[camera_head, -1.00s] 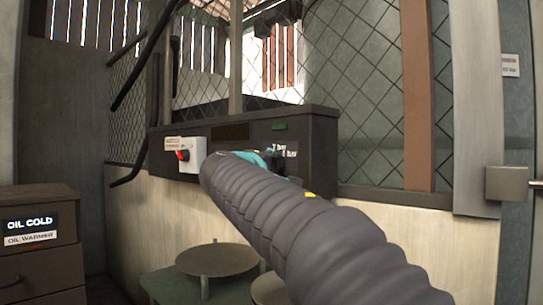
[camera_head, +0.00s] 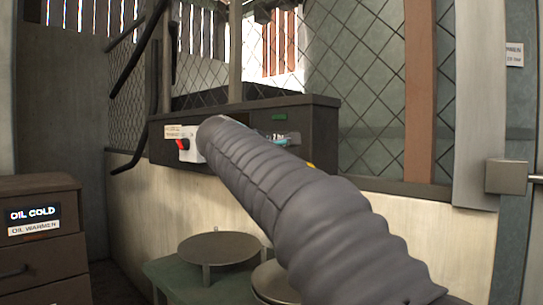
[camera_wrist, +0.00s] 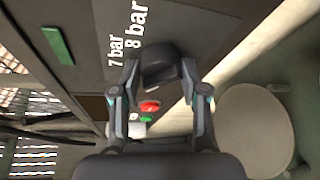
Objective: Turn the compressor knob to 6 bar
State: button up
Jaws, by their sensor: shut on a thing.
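The dark compressor knob (camera_wrist: 157,72) sticks out of the dark panel (camera_wrist: 205,25) in the wrist view. My gripper (camera_wrist: 160,75) is shut on it, with one finger on each side. The labels "7 bar" and "8 bar" (camera_wrist: 134,30) show in white beside the knob; no 6 bar label is visible there. I cannot read where the knob points. In the head view my grey sleeved arm hides the knob and most of my gripper in front of the dark control box (camera_head: 322,124).
A white switch box with a red button (camera_head: 183,144) sits left on the control box; red and green buttons (camera_wrist: 148,107) show in the wrist view. A round plate (camera_head: 219,247) stands below. A drawer cabinet (camera_head: 45,260) is at left, a mesh fence (camera_head: 365,80) behind.

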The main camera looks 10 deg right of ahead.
jog(key=shift+r, duration=0.15)
jog(key=o, duration=1.1)
jog(key=shift+o, duration=0.2)
jog(key=v, duration=1.2)
jog(key=shift+d, duration=0.1)
